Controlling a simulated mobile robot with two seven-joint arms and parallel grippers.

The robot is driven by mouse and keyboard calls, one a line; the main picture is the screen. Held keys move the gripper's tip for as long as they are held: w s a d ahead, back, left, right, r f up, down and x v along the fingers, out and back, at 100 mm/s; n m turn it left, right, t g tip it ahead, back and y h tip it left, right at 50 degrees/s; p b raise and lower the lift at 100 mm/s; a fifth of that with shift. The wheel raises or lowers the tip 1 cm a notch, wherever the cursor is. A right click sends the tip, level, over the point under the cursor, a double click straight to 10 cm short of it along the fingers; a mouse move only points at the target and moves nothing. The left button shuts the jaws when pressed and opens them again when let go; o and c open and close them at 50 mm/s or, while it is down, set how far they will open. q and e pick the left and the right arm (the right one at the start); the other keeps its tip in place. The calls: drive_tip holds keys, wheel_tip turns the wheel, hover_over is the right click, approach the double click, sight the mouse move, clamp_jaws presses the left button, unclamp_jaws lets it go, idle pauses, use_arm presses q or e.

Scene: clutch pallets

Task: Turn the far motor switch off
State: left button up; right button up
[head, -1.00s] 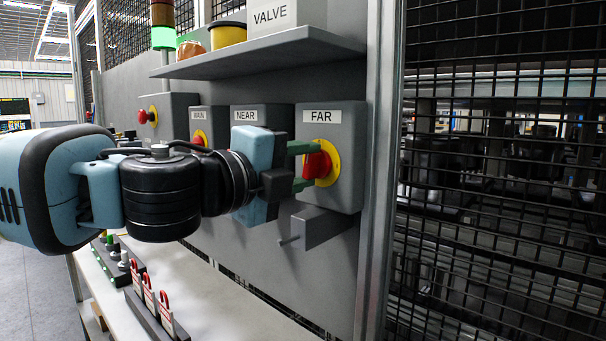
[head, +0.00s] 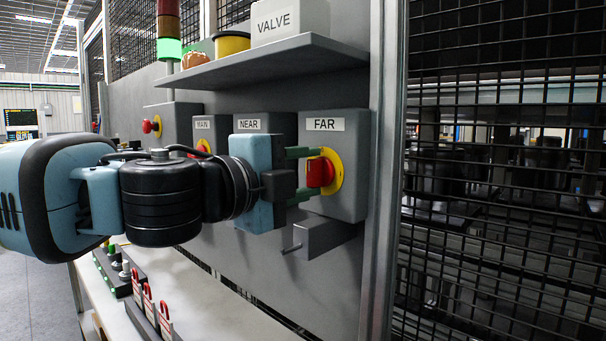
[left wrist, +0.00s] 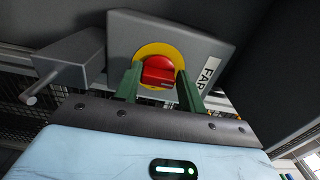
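The far switch is a red knob (head: 320,173) on a yellow round plate (head: 337,172), mounted on a grey box labelled FAR (head: 351,202). The knob also shows in the left wrist view (left wrist: 158,71). My left gripper (head: 304,174) is in front of this box. Its two green fingers are on either side of the knob, one above and one below in the head view. They look open, with small gaps to the knob. I cannot tell whether the fingertips reach past the knob's front. My right gripper is not in view.
The NEAR box (head: 262,122) and MAIN box (head: 208,128) stand left of the FAR box. A shelf (head: 270,61) juts out above, carrying a VALVE box (head: 288,22). A grey bracket with a pin (head: 325,237) sticks out below. A mesh fence (head: 500,200) is at the right.

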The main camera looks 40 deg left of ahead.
sight(307, 173)
use_arm(q)
drive_tip(key=o, duration=0.3)
drive_tip(key=shift+w, duration=0.1)
drive_tip(key=shift+o, duration=0.2)
drive_tip(key=shift+f, duration=0.1)
drive_tip(key=shift+s, duration=0.5)
drive_tip(key=s, duration=0.3)
drive_tip(key=shift+s+a, duration=0.15)
drive_tip(key=shift+s, duration=0.2)
drive_tip(key=s+b, duration=0.3)
drive_tip(key=shift+a, duration=0.1)
